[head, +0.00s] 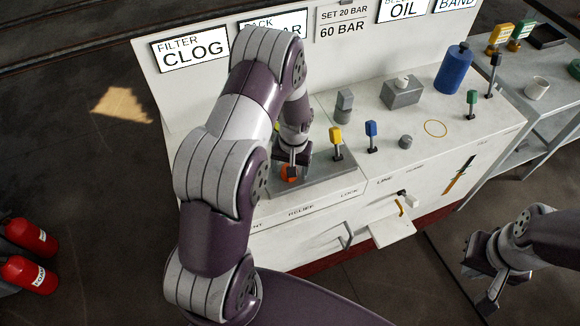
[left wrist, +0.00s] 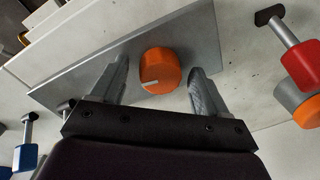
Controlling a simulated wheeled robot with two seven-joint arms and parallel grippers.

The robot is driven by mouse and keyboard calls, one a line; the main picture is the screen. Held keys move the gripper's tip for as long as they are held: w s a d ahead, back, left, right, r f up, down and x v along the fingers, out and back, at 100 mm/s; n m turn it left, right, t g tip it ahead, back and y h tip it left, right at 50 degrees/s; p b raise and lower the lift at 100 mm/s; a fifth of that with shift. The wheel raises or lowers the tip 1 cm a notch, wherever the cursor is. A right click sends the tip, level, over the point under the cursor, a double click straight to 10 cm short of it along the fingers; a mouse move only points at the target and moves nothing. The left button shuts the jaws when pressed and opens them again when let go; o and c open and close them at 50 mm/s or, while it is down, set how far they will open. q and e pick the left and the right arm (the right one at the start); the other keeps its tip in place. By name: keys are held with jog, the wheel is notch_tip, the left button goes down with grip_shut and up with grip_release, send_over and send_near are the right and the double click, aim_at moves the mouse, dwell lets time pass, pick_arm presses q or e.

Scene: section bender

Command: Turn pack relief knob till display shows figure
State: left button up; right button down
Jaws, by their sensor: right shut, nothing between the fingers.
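The orange relief knob (left wrist: 160,68) stands on a grey plate (left wrist: 75,78) on the panel, with a pale pointer mark on its face. In the head view the knob (head: 288,173) is partly covered by my left gripper (head: 292,160). In the left wrist view the fingers are spread on either side of the knob, with a gap at each side. The neighbouring display (head: 343,22) reads "SET 20 BAR" and "60 BAR". My right gripper (head: 487,300) is shut and empty, away from the bench.
A yellow-handled lever (head: 336,140) and a blue-handled lever (head: 371,134) stand right of my left gripper. A blue bottle (head: 453,70) and a grey box (head: 402,92) are farther back. Red extinguishers (head: 30,272) stand at far left. A side table (head: 540,88) adjoins the bench.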

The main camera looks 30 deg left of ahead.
pick_arm(q)
jog(key=shift+r, duration=0.1)
notch_tip(320, 180, up, 12)
jog(key=shift+d+r+b, duration=0.25)
jog(key=shift+d+b, duration=0.05)
jog(key=shift+d, duration=0.1)
jog(key=shift+w, duration=0.1)
jog(key=shift+w, duration=0.1)
jog(key=s+d+r+m, duration=0.1)
jog(key=s+d, duration=0.2)
jog(key=s, duration=0.4)
jog(key=s+d+r+m+t, duration=0.1)
jog(key=s+d+r+m, duration=0.1)
jog(key=s+d, duration=0.2)
jog(key=s, duration=0.3)
jog(key=shift+d+r+t+h, duration=0.15)
jog(key=shift+r+t+h, duration=0.15)
jog(key=shift+h, duration=0.1)
jog(key=shift+s, duration=0.15)
dwell(1.0)
